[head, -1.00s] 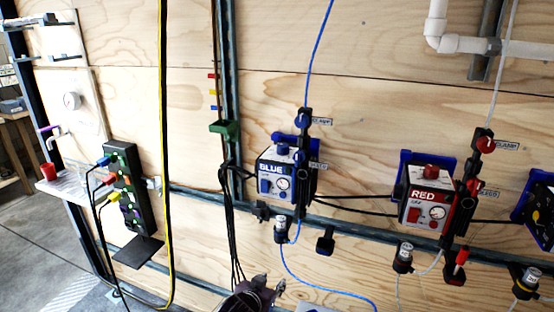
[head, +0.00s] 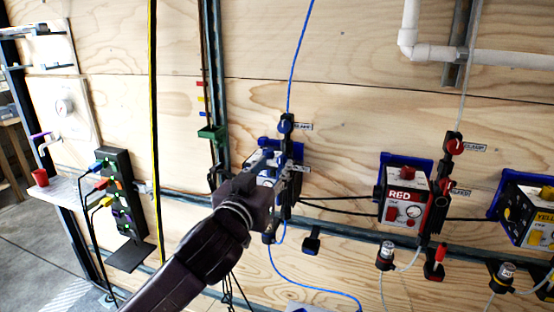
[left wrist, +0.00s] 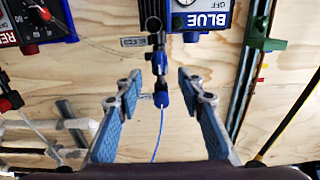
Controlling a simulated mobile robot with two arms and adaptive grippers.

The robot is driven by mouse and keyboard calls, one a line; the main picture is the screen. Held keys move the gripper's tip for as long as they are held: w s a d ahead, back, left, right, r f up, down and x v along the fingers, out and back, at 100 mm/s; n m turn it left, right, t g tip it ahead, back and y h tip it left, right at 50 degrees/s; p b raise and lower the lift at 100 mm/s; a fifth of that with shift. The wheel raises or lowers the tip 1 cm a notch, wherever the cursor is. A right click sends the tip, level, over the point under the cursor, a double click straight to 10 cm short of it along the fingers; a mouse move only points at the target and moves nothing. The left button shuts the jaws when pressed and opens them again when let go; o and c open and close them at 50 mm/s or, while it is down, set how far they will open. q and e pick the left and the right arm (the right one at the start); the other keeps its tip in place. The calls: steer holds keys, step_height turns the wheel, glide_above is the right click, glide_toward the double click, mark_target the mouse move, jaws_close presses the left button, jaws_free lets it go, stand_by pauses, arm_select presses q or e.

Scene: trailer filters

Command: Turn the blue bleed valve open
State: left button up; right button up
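The blue unit, a white box marked BLUE (left wrist: 207,20), shows upside down at the top of the left wrist view. The bleed label (left wrist: 133,42) is beside a dark vertical fitting (left wrist: 153,24); the bleed handle itself is hard to make out there. A blue clamp valve (left wrist: 161,98) with a blue tube lies lower on the same line, seen between my fingers. My left gripper (left wrist: 160,79) is open and empty, its fingers spread either side of the line. In the head view, my left gripper (head: 284,164) covers most of the blue unit. My right gripper is not in view.
The red unit (head: 404,195) and the yellow unit (head: 528,213) are mounted to the right on the plywood wall. A green bracket (head: 212,133) is on the post at left. A power strip (head: 121,190) with coloured plugs hangs farther left. Blue tubing (head: 298,55) runs up the wall.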

mark_target(280, 159)
arm_select(q)
steer(key=shift+x, duration=1.85)
jaws_close()
